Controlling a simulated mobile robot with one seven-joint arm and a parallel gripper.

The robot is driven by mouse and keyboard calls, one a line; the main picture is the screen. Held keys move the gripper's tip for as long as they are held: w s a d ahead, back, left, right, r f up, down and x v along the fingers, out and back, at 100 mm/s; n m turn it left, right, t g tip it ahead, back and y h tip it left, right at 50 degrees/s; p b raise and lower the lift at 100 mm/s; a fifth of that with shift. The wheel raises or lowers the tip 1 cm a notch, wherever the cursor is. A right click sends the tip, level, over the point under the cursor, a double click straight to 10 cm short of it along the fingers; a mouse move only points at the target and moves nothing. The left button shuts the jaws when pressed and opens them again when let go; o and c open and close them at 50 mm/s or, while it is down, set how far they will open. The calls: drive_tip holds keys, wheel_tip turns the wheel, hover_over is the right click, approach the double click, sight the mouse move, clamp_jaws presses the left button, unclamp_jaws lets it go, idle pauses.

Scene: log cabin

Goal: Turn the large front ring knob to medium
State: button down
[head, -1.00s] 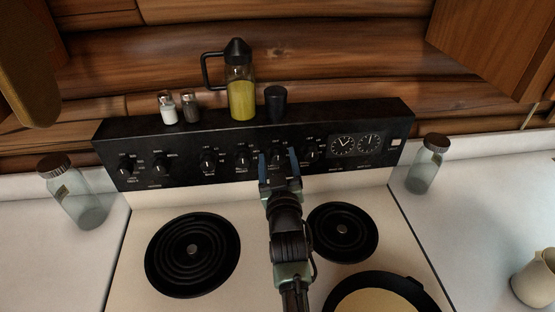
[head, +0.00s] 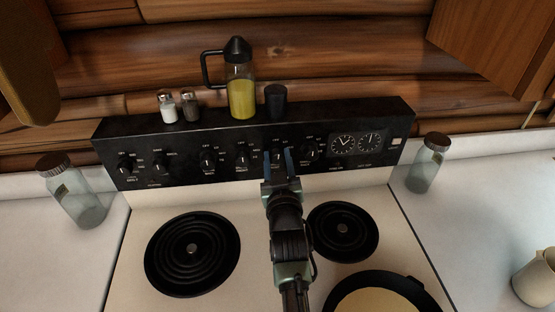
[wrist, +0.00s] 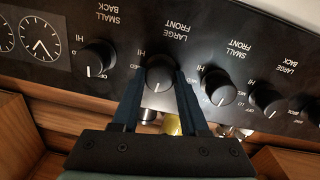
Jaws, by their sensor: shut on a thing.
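The large front ring knob (wrist: 160,72) is round and black with a white pointer mark, on the stove's black back panel. In the wrist view its label reads upside down, and the pointer points down in the picture, toward the off side. My gripper (wrist: 156,84) has its two blue fingers on either side of this knob and is shut on it. In the head view the gripper (head: 277,152) reaches up to the panel and partly covers the knob (head: 277,157).
The small front knob (wrist: 218,86) and small back knob (wrist: 97,58) sit close on either side. An oil bottle (head: 241,95), two shakers and a dark cup (head: 276,101) stand on the panel top. A pan (head: 345,290) sits at the front right of the stove.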

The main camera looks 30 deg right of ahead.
drive_tip(key=m+b, duration=0.1)
drive_tip(key=m, duration=0.3)
drive_tip(key=shift+f, duration=0.1)
drive_tip(key=m, duration=0.3)
drive_tip(key=shift+s+d+m, duration=0.1)
drive_tip(key=shift+m, duration=0.2)
drive_tip(key=m, duration=0.3)
drive_tip(key=shift+d, duration=0.1)
drive_tip(key=shift+f+m+y, duration=0.1)
drive_tip(key=shift+m+y, duration=0.3)
drive_tip(key=shift+m, duration=1.5)
drive_tip(key=shift+c, duration=2.2)
unclamp_jaws()
drive_tip(key=shift+s, duration=0.15)
